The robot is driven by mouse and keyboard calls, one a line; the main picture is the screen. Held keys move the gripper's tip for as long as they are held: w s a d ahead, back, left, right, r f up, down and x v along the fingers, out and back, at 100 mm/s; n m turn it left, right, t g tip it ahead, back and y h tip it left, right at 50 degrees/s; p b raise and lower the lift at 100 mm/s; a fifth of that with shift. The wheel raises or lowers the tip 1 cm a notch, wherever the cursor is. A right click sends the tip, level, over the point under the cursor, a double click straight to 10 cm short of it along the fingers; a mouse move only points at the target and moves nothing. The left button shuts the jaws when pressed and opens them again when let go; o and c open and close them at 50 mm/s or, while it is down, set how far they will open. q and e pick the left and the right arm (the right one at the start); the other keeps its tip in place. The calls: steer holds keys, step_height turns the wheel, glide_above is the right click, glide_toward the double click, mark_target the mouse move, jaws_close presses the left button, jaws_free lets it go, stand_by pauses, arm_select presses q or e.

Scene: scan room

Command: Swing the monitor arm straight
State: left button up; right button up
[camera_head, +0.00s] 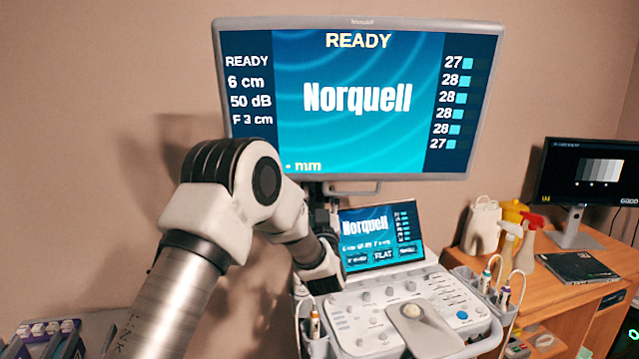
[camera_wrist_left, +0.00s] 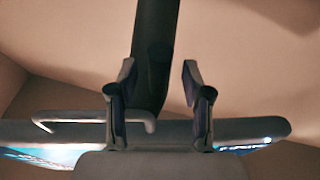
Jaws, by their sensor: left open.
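The large monitor (camera_head: 375,100) is lit, reads "READY" and "Norquell", and stands above the scanner console. Its dark arm (camera_head: 318,192) shows only in part under the monitor, beside my left arm's links. In the left wrist view the dark monitor arm (camera_wrist_left: 154,45) runs up between the fingers of my left gripper (camera_wrist_left: 158,82). The fingers are open, one on each side of it, with a gap to the right finger. Contact on the left side cannot be told. The monitor's edge (camera_wrist_left: 255,129) crosses behind the fingers. My right gripper is out of view.
The console (camera_head: 400,315) with a small screen (camera_head: 381,236) stands below the monitor, with probes in holders at its sides. A wooden desk (camera_head: 560,290) at right bears bottles and a second monitor (camera_head: 590,172). A light handle (camera_wrist_left: 95,121) shows left of my fingers.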

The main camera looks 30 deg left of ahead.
arm_select(q)
steer(key=shift+x, duration=0.95)
steer(key=shift+w+a+r+p, duration=0.1)
steer(key=shift+a+r+p, duration=0.1)
steer(key=shift+p, duration=0.1)
steer(key=shift+d, duration=0.1)
steer(key=shift+d+r, duration=0.1)
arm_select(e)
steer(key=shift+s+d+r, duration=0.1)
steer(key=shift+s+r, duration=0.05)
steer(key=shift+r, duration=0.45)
